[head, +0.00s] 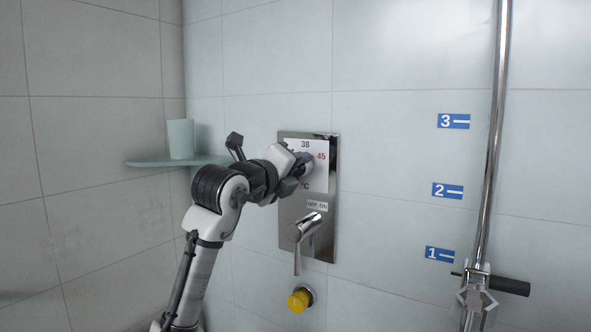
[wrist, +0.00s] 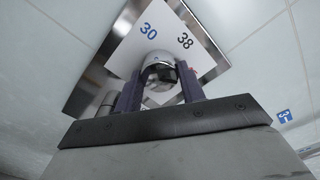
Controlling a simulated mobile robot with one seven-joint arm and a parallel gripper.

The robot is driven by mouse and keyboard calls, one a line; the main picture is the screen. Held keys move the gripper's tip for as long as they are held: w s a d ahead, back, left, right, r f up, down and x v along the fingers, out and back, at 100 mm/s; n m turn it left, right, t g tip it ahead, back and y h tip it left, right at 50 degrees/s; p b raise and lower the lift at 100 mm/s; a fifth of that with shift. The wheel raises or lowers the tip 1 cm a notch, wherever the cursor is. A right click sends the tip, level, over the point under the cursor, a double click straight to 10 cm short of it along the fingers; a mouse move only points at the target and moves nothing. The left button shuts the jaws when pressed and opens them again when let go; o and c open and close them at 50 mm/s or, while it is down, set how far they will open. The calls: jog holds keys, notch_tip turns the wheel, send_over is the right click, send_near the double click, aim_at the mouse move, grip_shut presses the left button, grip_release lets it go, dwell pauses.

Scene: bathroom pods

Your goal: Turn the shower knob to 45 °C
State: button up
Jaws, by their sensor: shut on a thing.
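The shower control plate (head: 318,222) is a chrome panel on the tiled wall, with a white dial face at its top. My gripper (head: 306,163) is at the dial, hiding most of the knob there. In the wrist view, the rounded chrome shower knob (wrist: 158,70) sits between the two fingers of my gripper (wrist: 160,88), which are shut on it. The knob's pointer cannot be made out.
Below the dial are an OFF/ON label (head: 317,205), a chrome lever (head: 305,230) and a yellow knob (head: 299,301). A corner shelf (head: 140,162) with a pale cup (head: 180,139) is at left. A vertical rail (head: 490,150) stands at right, beside blue number markers (head: 447,190).

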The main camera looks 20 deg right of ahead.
jog(key=shift+s+d+f, duration=0.1)
jog(key=shift+f, duration=0.1)
jog(key=o, duration=1)
jog(key=shift+r, duration=0.15)
jog(key=b+v, duration=0.3)
jog(key=v, duration=1)
jog(key=shift+s+a, duration=0.15)
jog(key=shift+a, duration=0.25)
